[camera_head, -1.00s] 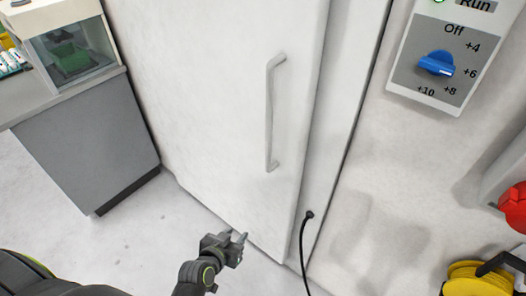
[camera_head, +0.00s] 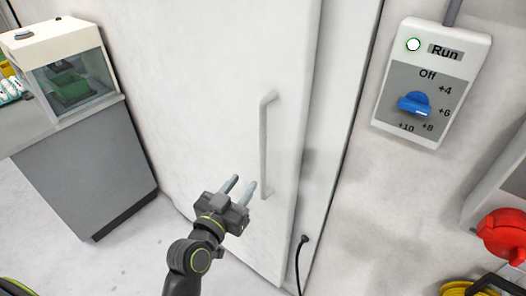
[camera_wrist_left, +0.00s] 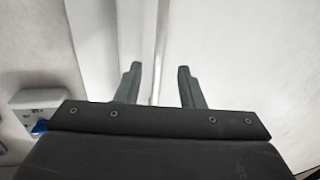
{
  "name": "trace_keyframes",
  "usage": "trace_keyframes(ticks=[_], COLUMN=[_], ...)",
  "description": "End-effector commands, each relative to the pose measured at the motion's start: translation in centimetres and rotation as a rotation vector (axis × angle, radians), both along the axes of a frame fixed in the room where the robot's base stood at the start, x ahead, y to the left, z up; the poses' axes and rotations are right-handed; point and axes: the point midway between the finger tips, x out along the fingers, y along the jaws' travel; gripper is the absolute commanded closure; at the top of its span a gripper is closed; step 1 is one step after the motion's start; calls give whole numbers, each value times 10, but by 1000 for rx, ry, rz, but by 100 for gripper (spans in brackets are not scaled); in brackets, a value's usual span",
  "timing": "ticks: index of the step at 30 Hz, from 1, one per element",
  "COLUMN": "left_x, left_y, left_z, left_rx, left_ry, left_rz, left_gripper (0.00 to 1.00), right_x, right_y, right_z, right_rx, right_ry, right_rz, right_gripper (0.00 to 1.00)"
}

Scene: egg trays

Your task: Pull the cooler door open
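The white cooler door (camera_head: 215,110) is shut and fills the middle of the head view. Its long vertical grey handle (camera_head: 264,145) is near the door's right edge. My left gripper (camera_head: 241,184) is open and empty, just left of the handle's lower end in the head view. In the left wrist view the handle (camera_wrist_left: 160,45) runs down between the two spread fingers (camera_wrist_left: 157,72), which do not grip it. I cannot tell how far the fingertips are from the handle. My right gripper is not in view.
A control box (camera_head: 432,85) with a blue knob and a lit green lamp is on the wall at right. A red round part (camera_head: 503,236) is at lower right. A grey cabinet (camera_head: 85,165) with a glass-fronted case (camera_head: 75,80) stands at left. A black cable (camera_head: 299,262) hangs by the door frame.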

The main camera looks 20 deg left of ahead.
Motion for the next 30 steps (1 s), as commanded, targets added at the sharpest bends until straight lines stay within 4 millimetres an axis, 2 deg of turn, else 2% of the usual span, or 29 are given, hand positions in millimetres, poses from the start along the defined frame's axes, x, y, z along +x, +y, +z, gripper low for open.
trace_keyframes(ticks=[1, 6, 18, 24, 30], left_x=[10, 39, 99, 115, 119], left_y=[-2, -6, -15, -17, -18], left_z=[4, 4, 2, 1, -1], left_rx=[2, 2, 1, 1, 1], left_ry=[0, 0, 1, 1, 2], left_rz=[-2, -1, 0, 1, 1], left_gripper=[65, 65, 65, 65, 65], right_x=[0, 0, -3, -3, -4], right_y=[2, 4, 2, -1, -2], right_z=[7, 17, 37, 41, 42], right_rx=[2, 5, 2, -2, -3], right_ry=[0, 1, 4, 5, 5], right_rz=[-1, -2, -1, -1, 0], right_gripper=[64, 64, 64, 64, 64])
